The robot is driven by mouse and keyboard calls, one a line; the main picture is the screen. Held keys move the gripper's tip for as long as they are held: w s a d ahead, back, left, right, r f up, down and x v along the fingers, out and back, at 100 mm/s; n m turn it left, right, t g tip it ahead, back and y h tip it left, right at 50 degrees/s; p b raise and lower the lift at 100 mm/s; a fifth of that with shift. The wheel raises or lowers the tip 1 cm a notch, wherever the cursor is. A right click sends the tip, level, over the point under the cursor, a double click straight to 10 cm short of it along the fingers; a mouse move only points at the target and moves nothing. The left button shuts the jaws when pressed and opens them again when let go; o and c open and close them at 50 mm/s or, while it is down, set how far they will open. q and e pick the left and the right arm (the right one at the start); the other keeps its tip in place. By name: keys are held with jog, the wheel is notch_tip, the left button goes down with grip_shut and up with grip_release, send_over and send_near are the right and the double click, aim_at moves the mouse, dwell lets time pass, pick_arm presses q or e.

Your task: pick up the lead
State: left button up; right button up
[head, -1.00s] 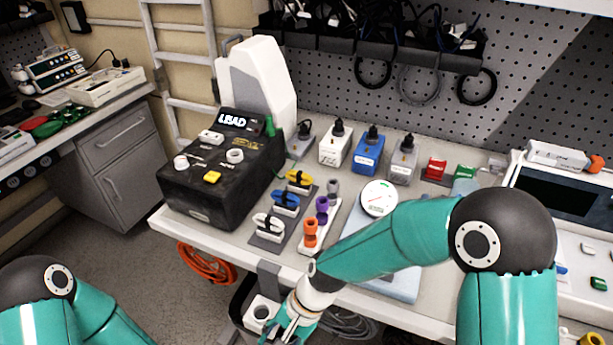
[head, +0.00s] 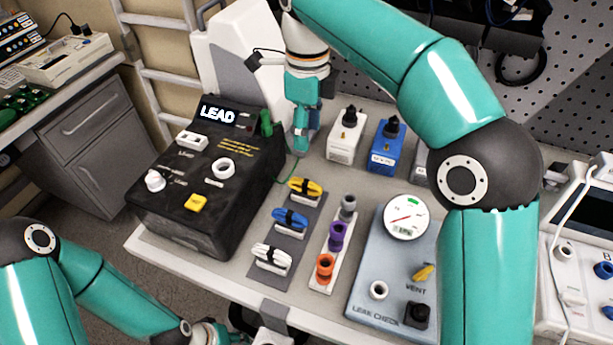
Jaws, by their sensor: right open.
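The black box labelled LEAD (head: 195,225) stands at the left of the bench, its small screen lit. A green plug (head: 266,123) stands at its right rear edge, and a thin green wire (head: 289,172) runs down beside it; I take these for the lead, but cannot be sure. My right gripper (head: 301,145) points down just right of the plug, seen nearly edge-on, its fingers open. I see nothing held in it; whether it touches the wire I cannot tell. My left gripper (head: 208,333) is cut off at the bottom edge, and its fingers are unclear.
Yellow, blue and white clips sit on a grey strip (head: 255,261). Grey, purple and orange fittings stand on a white strip (head: 320,275). A leak check panel (head: 365,300) with a gauge is further right. White (head: 344,140) and blue (head: 385,152) boxes stand behind.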

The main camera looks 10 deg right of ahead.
jog(key=b, duration=0.2)
send_near(306, 181)
jog(key=f, duration=0.5)
jog(key=shift+w+d+f, duration=0.1)
jog(key=shift+d+f, duration=0.1)
jog(key=shift+d, duration=0.15)
jog(key=shift+a+f+p, duration=0.2)
jog(key=shift+f+p, duration=0.05)
jog(key=shift+f, duration=1.35)
jog(key=shift+a+f+p, duration=0.15)
jog(key=shift+f+p, duration=0.05)
jog(key=shift+f, duration=1.4)
jog(key=shift+c, duration=0.2)
grip_shut()
